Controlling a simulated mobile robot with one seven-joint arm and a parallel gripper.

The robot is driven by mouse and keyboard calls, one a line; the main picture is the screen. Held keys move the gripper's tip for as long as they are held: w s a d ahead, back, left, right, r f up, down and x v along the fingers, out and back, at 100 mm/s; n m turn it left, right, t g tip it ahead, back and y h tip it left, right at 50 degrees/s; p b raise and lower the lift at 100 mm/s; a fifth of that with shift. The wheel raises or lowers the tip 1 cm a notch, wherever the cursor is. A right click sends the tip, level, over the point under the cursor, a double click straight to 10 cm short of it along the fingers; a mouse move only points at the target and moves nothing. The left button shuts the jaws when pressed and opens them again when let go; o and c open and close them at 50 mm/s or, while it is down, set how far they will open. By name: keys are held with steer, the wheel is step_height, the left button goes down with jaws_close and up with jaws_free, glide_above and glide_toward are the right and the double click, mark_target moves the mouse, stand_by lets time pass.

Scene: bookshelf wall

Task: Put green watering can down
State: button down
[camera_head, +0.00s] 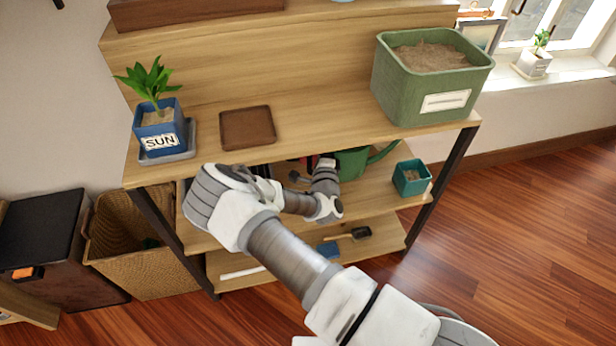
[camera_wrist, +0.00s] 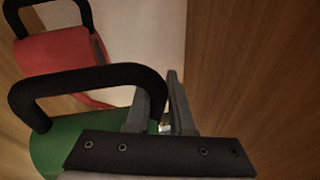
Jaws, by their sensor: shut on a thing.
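The green watering can (camera_head: 352,163) is on the middle shelf under the top board in the head view, its spout pointing right and much of it hidden by the board and my arm. In the wrist view its green body (camera_wrist: 62,148) and black looped handle (camera_wrist: 85,78) fill the lower left. My gripper (camera_wrist: 160,90) is shut on the right end of that handle. In the head view the fingers are hidden under the board. I cannot tell whether the can's base touches the shelf.
A red can with a black handle (camera_wrist: 55,50) stands close beside the green one. A teal pot (camera_head: 411,178) stands right of the spout. Above, the top board (camera_head: 310,120) holds a green planter (camera_head: 400,85), a brown tray (camera_head: 247,128) and a blue plant pot (camera_head: 160,125).

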mark_target(309, 169)
steer(key=s+a+f, duration=0.1)
steer(key=s, duration=0.1)
steer(key=s+a+f+b, duration=0.1)
steer(key=s+f, duration=0.1)
steer(key=s+a+f+b, duration=0.1)
steer(key=s, duration=0.1)
steer(key=shift+s+f, duration=0.15)
steer(key=shift+s, duration=0.2)
step_height(309, 169, down, 4)
steer(key=shift+f+b, duration=0.1)
steer(key=shift+b, duration=0.95)
steer(key=c, duration=0.8)
jaws_free()
steer(key=shift+s, duration=0.1)
